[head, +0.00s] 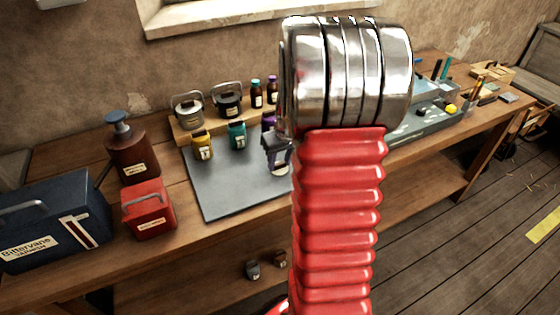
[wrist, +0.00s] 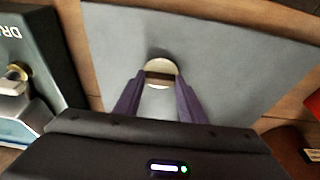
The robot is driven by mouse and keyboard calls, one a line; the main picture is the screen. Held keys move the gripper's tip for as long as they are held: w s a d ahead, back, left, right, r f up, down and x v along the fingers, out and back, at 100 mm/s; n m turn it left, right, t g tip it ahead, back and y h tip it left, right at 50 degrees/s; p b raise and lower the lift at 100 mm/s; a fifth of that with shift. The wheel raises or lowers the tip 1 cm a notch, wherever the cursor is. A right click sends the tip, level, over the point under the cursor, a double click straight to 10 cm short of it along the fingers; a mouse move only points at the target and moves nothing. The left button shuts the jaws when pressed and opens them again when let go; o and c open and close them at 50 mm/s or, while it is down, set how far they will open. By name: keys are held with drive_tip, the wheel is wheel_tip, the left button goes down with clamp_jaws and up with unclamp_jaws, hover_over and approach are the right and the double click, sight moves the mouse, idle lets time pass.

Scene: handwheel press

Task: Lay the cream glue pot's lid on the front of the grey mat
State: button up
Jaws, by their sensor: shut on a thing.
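My gripper (wrist: 161,84) is shut on the handle of a round, cream lid (wrist: 160,70). A brown bar across the lid's top lies between the purple fingertips. In the head view the lid (head: 280,169) is below my gripper, over the right part of the grey mat (head: 230,190). The mat also fills much of the wrist view (wrist: 225,70). I cannot tell whether the lid touches it. A pale pot with a wire handle (head: 189,112), perhaps the cream glue pot, stands on the wooden rack at the back. My arm hides the mat's right side.
A dark pot (head: 228,101) and small bottles (head: 257,94) share the rack. Yellow (head: 202,147) and teal (head: 237,136) jars stand at the mat's back. A red box (head: 149,208), brown pump bottle (head: 128,155) and blue toolbox (head: 55,220) are left. A grey tray (head: 425,122) is right.

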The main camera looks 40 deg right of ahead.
drive_tip(key=o, duration=1)
drive_tip(key=v, duration=1.2)
drive_tip(key=s+a+r+n+t, duration=0.1)
drive_tip(key=a+r, duration=0.2)
drive_tip(key=a, duration=0.5)
drive_tip(key=s+a+r, duration=0.2)
drive_tip(key=a+r, duration=0.1)
drive_tip(key=a, duration=0.5)
drive_tip(key=s+a, duration=0.3)
drive_tip(key=a, duration=0.1)
drive_tip(key=s+a+n+t, duration=0.1)
drive_tip(key=s+a, duration=0.2)
drive_tip(key=a, duration=0.2)
drive_tip(key=s+a+n+y, duration=0.1)
drive_tip(key=s+a, duration=0.2)
drive_tip(key=a, duration=0.2)
drive_tip(key=shift+s+a+f+t, duration=0.1)
drive_tip(key=shift+s+a+t, duration=0.1)
drive_tip(key=shift+s+t, duration=0.15)
